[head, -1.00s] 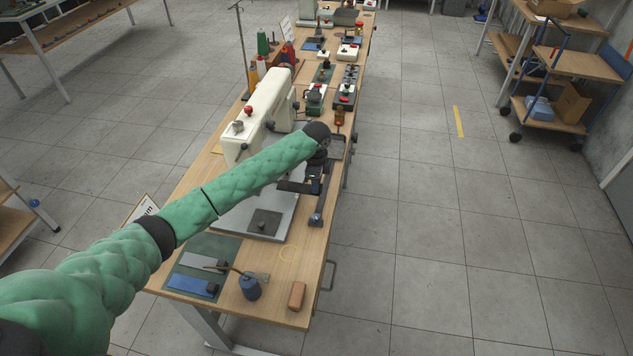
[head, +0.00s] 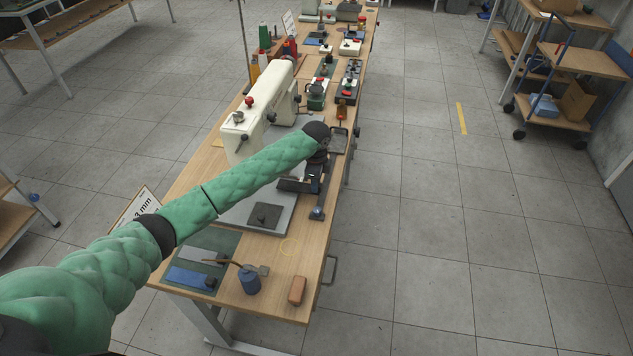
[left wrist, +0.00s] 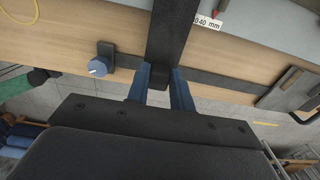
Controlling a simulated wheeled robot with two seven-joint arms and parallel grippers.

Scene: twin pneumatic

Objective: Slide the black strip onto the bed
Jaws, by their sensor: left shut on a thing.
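My left gripper (head: 316,178) is above the right edge of the bench, right of the grey bed (head: 225,214). In the left wrist view its blue fingers (left wrist: 163,78) are shut on the black strip (left wrist: 170,35), which extends away from them toward the top of the picture. In the head view the strip (head: 292,185) points left toward the bed. Whether it touches the bed is unclear, as my arm covers part of the area. My right gripper is not in view.
A dark rail with a blue knob (left wrist: 98,67) runs along the bench edge. A cream machine (head: 262,105) stands behind my arm. A blue pot (head: 250,282) and a brown block (head: 297,290) are on the near bench end.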

